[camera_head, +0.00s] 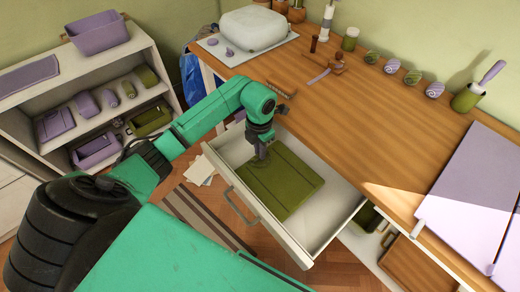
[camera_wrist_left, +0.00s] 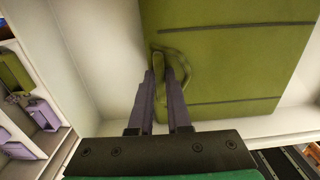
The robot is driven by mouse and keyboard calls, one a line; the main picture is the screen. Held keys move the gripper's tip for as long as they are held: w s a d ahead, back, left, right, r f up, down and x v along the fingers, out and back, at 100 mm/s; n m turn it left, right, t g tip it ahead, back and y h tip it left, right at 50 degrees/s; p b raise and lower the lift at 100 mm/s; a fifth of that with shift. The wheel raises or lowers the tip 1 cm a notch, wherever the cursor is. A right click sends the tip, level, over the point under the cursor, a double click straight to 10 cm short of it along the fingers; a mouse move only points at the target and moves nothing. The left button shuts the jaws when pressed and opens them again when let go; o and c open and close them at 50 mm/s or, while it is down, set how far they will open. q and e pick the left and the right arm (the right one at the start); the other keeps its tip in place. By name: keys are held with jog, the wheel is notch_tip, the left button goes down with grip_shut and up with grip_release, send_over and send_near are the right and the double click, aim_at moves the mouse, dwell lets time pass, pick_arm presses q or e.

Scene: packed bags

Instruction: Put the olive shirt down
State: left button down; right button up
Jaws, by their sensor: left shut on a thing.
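The olive shirt (camera_head: 287,184) is folded flat, a green rectangle with darker lines across it. It lies inside the open white drawer (camera_head: 318,245), towards the drawer's left part. My left gripper (camera_head: 261,158) points down over the shirt's far left corner. In the left wrist view the shirt (camera_wrist_left: 225,60) fills the upper right. There my left gripper (camera_wrist_left: 165,82) is shut on a pinched fold at the shirt's edge. The rest of the shirt looks flat; I cannot tell whether it rests fully on the drawer bottom. My right gripper is not in view.
A white shelf (camera_head: 70,90) with purple and green items is at the left. A striped rug (camera_head: 200,215) lies below the drawer.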

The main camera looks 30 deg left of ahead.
pick_arm(q)
jog(key=shift+f, duration=0.15)
jog(key=c, duration=0.9)
grip_release()
jog(key=shift+o, duration=0.2)
jog(key=shift+r, duration=0.6)
notch_tip(320, 180, up, 11)
jog(key=b, duration=0.1)
